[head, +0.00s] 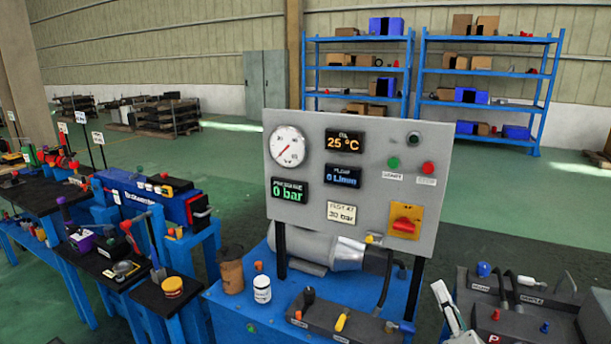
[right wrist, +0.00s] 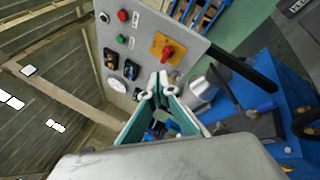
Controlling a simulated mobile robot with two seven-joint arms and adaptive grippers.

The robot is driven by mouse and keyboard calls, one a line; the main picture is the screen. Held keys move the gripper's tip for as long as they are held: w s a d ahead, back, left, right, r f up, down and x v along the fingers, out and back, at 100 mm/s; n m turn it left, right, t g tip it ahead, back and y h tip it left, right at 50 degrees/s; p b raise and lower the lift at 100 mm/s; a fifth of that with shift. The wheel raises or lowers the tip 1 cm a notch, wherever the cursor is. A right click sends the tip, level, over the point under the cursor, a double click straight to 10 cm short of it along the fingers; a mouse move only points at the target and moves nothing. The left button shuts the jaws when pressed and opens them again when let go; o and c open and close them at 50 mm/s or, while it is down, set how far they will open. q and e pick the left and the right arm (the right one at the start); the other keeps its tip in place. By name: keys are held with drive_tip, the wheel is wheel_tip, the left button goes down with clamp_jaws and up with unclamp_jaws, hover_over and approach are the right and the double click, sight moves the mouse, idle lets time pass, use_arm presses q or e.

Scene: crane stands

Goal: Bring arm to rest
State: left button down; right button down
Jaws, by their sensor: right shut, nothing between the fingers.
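My right gripper (head: 441,290) shows at the lower right of the head view, in front of the grey control panel (head: 345,180) and a little right of its lower edge. Its fingers also show in the right wrist view (right wrist: 154,86), with the tips together and nothing between them. In that view the panel (right wrist: 150,40) appears tilted beyond the fingertips, with its red knob on a yellow plate (right wrist: 167,48) close to them in the picture. The gripper looks apart from the panel. My left gripper is not in view.
A blue bench (head: 225,312) carries a motor, a brown cup (head: 231,274), a white jar (head: 262,289) and a dark valve block (head: 345,318). Another dark block with hoses (head: 510,310) stands at right. Cluttered stands (head: 60,195) fill the left. Open green floor lies behind.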

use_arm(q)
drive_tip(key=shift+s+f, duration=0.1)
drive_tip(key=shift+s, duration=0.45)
use_arm(e)
drive_tip(key=s+a+f+m+g, duration=0.2)
drive_tip(key=s+f+m, duration=0.5)
drive_tip(key=f, duration=0.4)
drive_tip(key=s+a+f+m+g+y, duration=0.1)
drive_tip(key=s+a+f+m+g, duration=0.2)
drive_tip(key=s+f+m, duration=0.4)
drive_tip(key=s+a+f+m+g+y, duration=0.1)
drive_tip(key=s+a+f+m+g, duration=0.2)
drive_tip(key=s+f+m, duration=0.4)
wheel_tip(320, 180, down, 8)
drive_tip(key=shift+s+a+f+m+g, duration=0.2)
drive_tip(key=shift+s+m+g, duration=0.2)
drive_tip(key=shift+s+g, duration=0.5)
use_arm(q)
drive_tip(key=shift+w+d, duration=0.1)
use_arm(e)
drive_tip(key=shift+s, duration=0.15)
